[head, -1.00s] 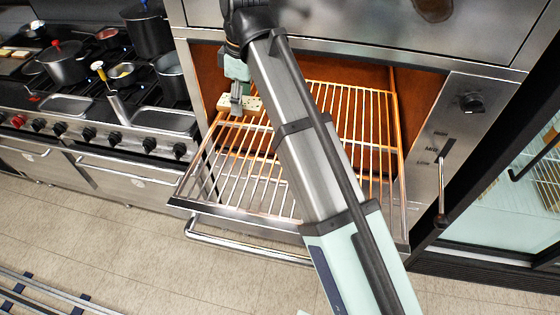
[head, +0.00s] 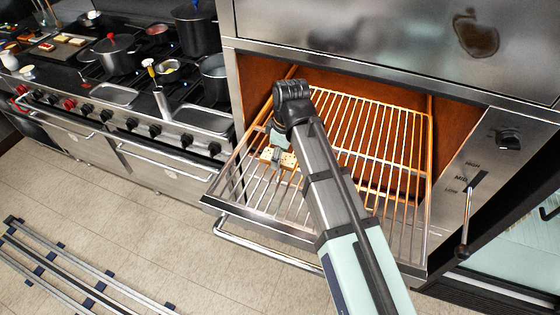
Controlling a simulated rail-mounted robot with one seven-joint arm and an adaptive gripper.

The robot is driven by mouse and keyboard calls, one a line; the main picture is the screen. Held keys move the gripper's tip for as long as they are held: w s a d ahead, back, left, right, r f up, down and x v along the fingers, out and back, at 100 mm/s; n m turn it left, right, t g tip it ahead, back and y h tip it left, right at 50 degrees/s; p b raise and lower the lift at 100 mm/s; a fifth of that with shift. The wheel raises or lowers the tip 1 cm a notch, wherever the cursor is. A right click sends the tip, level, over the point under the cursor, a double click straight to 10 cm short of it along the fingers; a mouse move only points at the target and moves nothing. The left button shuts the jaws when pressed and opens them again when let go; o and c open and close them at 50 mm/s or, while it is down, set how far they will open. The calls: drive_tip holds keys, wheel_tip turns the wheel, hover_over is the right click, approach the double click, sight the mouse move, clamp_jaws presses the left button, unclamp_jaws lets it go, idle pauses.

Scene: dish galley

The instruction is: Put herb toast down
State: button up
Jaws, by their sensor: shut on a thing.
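The herb toast (head: 288,160) is a small pale slab with dark specks. It shows in the head view over the left part of the grill's wire rack (head: 375,147). My gripper (head: 276,156) is shut on the toast from above; its fingers are small and partly covered by my own wrist. I cannot tell whether the toast touches the rack bars or is held just above them. My arm hides the middle of the rack.
The rack is pulled forward from the open grill, whose steel hood (head: 390,40) overhangs it. The rack's right side looks bare. At left is a stove with a red-knobbed pot (head: 114,55), a tray (head: 203,119) and other pots. A board with food (head: 62,44) lies farther left.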

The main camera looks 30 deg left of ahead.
sight(285, 158)
drive_tip(key=shift+f+p, duration=0.5)
drive_tip(key=shift+f, duration=1.4)
drive_tip(key=shift+f, duration=0.1)
drive_tip(key=o, duration=1.3)
drive_tip(key=shift+c, duration=0.2)
drive_tip(key=r+b, duration=0.1)
drive_tip(key=r, duration=0.3)
drive_tip(key=d+r+b, duration=0.1)
drive_tip(key=r, duration=0.3)
drive_tip(key=r+b, duration=0.1)
drive_tip(key=r, duration=0.3)
drive_tip(key=shift+w+d+r, duration=0.1)
drive_tip(key=shift+w+d, duration=0.05)
drive_tip(key=shift+d, duration=0.1)
